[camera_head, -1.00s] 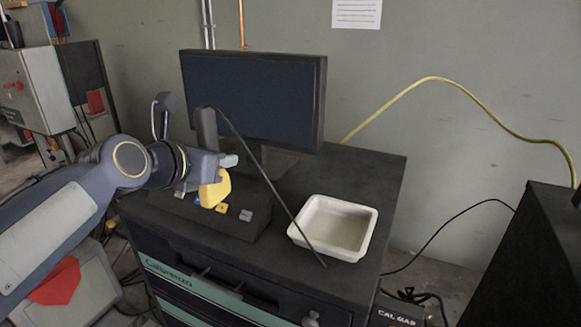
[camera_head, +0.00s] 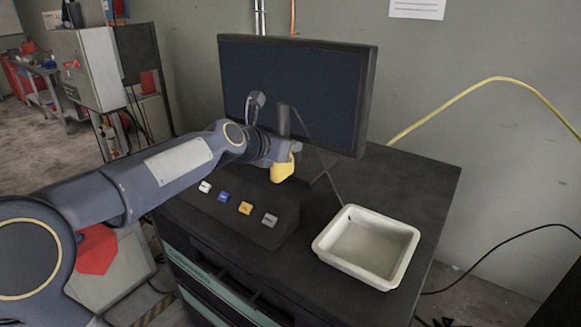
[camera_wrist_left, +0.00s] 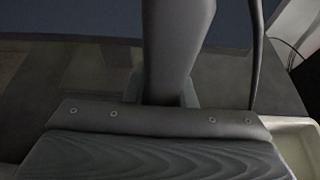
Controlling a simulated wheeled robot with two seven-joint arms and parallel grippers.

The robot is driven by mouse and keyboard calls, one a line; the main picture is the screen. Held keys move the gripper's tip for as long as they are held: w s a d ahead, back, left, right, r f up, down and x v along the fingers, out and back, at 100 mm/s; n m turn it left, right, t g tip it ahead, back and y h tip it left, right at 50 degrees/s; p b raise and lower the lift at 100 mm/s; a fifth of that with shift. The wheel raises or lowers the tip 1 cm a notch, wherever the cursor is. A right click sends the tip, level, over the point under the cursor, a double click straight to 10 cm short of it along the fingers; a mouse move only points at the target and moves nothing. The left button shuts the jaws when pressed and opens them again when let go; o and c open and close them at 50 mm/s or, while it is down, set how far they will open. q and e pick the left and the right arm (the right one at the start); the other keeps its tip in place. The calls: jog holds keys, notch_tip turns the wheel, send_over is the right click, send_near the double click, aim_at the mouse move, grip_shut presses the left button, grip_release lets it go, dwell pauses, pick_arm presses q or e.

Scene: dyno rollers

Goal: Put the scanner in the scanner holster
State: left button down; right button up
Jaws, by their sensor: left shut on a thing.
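The scanner has a yellow head (camera_head: 283,171) and a dark handle (camera_head: 283,122). My left gripper (camera_head: 292,147) is shut on it and holds it above the back of the button console, in front of the monitor. The handle points up and the yellow head hangs below the fingers. In the left wrist view the dark handle (camera_wrist_left: 178,45) rises in the middle, with the thin cable (camera_wrist_left: 257,50) to its right. I cannot make out the scanner holster in any view. My right gripper is not in view.
The monitor (camera_head: 295,85) stands close behind the scanner. The console (camera_head: 262,232) carries several coloured buttons. A white tray (camera_head: 332,257) sits to the right on the dark cabinet top (camera_head: 425,185). Bare cabinet top lies behind the tray. A yellow hose (camera_head: 495,80) runs along the wall.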

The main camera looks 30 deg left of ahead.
pick_arm(q)
jog(key=w+f+b, duration=0.1)
jog(key=f, duration=0.1)
jog(key=f+b, duration=0.1)
jog(key=f, duration=0.1)
jog(key=w+a+f+b, duration=0.1)
jog(key=f, duration=0.1)
jog(key=shift+w+f, duration=0.2)
jog(key=shift+w, duration=0.1)
jog(key=shift+d+r, duration=0.1)
jog(key=shift+r, duration=0.05)
jog(key=c, duration=1.2)
grip_release()
jog(key=shift+f, duration=0.2)
jog(key=shift+r, duration=0.1)
